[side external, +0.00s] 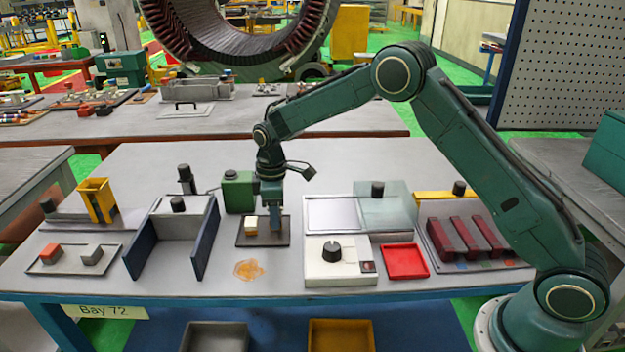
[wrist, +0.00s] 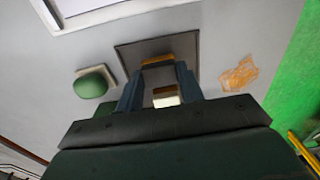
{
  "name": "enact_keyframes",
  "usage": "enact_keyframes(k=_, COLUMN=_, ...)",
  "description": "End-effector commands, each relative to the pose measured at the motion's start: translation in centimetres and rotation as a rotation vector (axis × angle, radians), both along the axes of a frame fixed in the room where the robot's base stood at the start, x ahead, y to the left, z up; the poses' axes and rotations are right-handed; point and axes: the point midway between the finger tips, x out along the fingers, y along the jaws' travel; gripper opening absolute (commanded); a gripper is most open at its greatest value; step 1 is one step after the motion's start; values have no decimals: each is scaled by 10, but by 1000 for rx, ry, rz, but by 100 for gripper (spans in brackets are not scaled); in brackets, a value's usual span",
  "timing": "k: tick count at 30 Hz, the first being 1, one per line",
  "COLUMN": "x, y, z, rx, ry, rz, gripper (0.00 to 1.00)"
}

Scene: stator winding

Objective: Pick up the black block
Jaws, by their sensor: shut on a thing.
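My gripper (side external: 271,230) is low over a dark square mat (side external: 244,242) near the table's middle. In the wrist view the two fingers of my gripper (wrist: 159,75) stand apart with a small block between them. A tan-brown edge (wrist: 158,62) shows between the fingertips, with a dark patch on its near side. I cannot tell whether that dark patch is a black block or the mat (wrist: 124,54). A cream-white block (side external: 251,224) is beside the fingers; it also shows in the wrist view (wrist: 166,97). I cannot tell how far the held block is off the mat.
An orange stain (side external: 249,270) lies in front of the mat. A green box (side external: 237,192) stands behind it. A white box with a black knob (side external: 331,251) and a red tray (side external: 404,262) are to the right. A blue-sided fixture (side external: 205,240) stands to the left.

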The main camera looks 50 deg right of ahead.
Motion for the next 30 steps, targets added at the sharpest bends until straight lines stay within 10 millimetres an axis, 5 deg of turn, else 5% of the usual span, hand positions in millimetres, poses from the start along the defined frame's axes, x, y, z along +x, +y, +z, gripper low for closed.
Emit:
enact_keyframes(k=21, x=1, y=0, z=138, rx=0, ry=-4, rz=0, gripper=15)
enact_keyframes(k=30, x=0, y=0, z=178, rx=0, ry=-3, rz=0, gripper=15)
